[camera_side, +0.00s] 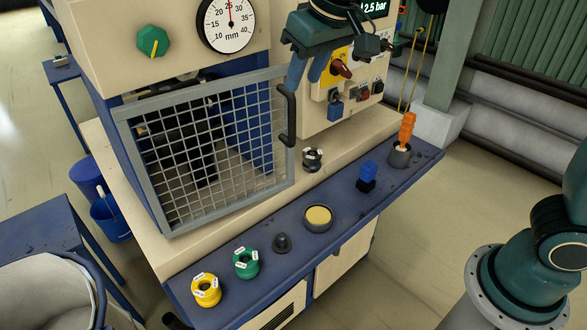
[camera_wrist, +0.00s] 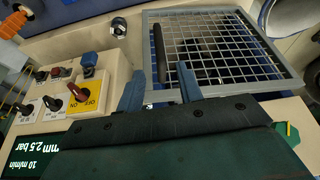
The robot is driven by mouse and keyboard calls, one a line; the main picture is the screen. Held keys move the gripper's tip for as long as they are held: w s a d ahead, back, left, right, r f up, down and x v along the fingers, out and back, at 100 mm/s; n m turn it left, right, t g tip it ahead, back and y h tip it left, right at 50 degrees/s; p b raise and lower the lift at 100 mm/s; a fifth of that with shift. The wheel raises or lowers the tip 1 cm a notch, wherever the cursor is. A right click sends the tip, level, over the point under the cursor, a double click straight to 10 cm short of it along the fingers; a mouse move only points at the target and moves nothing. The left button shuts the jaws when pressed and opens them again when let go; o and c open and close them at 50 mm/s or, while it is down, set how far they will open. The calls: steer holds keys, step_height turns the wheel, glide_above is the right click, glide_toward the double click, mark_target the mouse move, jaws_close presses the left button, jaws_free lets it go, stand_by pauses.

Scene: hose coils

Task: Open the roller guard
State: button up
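The roller guard is a grey-framed wire mesh panel (camera_side: 160,232) on the front of the machine, and it also shows in the wrist view (camera_wrist: 215,15). I cannot tell whether it is fully shut or slightly ajar. Its black bar handle (camera_side: 291,115) is on its right side in the side view. In the wrist view the handle (camera_wrist: 158,45) lies in line with the gap between my fingers. My gripper (camera_side: 303,84) is open and empty, with its two blue fingers just above the handle's upper end. In the wrist view my gripper (camera_wrist: 161,68) shows both fingers apart, with no clear contact.
A switch panel with a red knob on yellow (camera_side: 341,67) is close right of my gripper. A green knob (camera_side: 153,41) and dial (camera_side: 230,22) are above the guard.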

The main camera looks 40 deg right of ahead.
mark_target(289, 117)
steer(key=x, duration=1)
steer(key=shift+w+f, duration=0.1)
steer(key=shift+f, duration=0.3)
jaws_close()
